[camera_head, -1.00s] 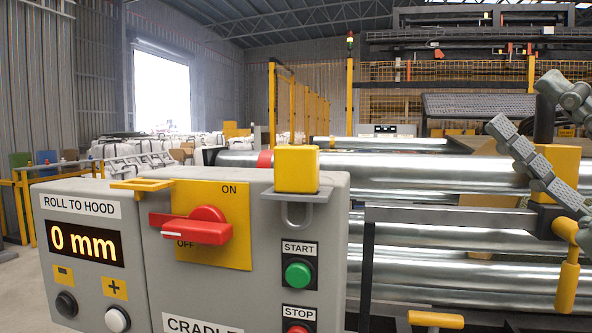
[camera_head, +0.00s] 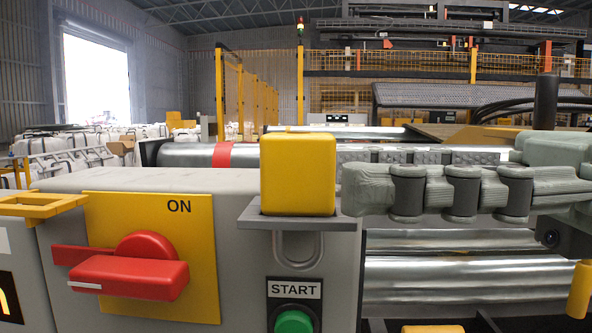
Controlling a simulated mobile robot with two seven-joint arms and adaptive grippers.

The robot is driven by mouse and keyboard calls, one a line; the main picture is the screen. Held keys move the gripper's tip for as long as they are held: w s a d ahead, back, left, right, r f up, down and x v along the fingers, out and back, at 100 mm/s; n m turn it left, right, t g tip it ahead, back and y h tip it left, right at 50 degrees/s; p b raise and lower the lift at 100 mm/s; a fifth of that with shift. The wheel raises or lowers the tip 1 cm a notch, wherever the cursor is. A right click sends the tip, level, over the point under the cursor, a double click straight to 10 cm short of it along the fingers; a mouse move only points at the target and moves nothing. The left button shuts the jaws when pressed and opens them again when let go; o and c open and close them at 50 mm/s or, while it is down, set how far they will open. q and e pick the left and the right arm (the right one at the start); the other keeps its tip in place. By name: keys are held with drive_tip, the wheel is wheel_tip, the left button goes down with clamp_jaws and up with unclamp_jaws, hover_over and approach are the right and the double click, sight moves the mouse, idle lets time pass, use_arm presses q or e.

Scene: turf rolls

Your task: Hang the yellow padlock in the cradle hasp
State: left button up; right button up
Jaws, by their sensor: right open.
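The yellow padlock (camera_head: 298,174) sits upright on a small grey bracket (camera_head: 258,217) on the control box front. Its grey shackle (camera_head: 298,262) hangs below the bracket. My right gripper (camera_head: 347,173) comes in from the right with its fingers open. The fingertips are just right of the padlock's body, one nearer and one farther, with nothing between them. A yellow slotted plate (camera_head: 40,207), which looks like the hasp, sticks out left of the red switch handle (camera_head: 130,275). My left gripper is not in view.
The green START button (camera_head: 294,321) is below the shackle. The yellow switch plate (camera_head: 190,245) shows ON at its top. Shiny metal rollers (camera_head: 450,285) lie right of the box (camera_head: 345,255). A yellow fence (camera_head: 245,90) stands behind.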

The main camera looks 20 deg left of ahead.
sight(335, 170)
drive_tip(key=p+x, duration=0.1)
drive_tip(key=x, duration=0.4)
drive_tip(key=shift+w+a+r, duration=0.1)
drive_tip(key=shift+w+a, duration=0.05)
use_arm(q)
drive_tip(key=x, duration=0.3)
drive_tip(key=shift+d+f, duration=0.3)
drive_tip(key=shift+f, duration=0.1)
use_arm(e)
clamp_jaws()
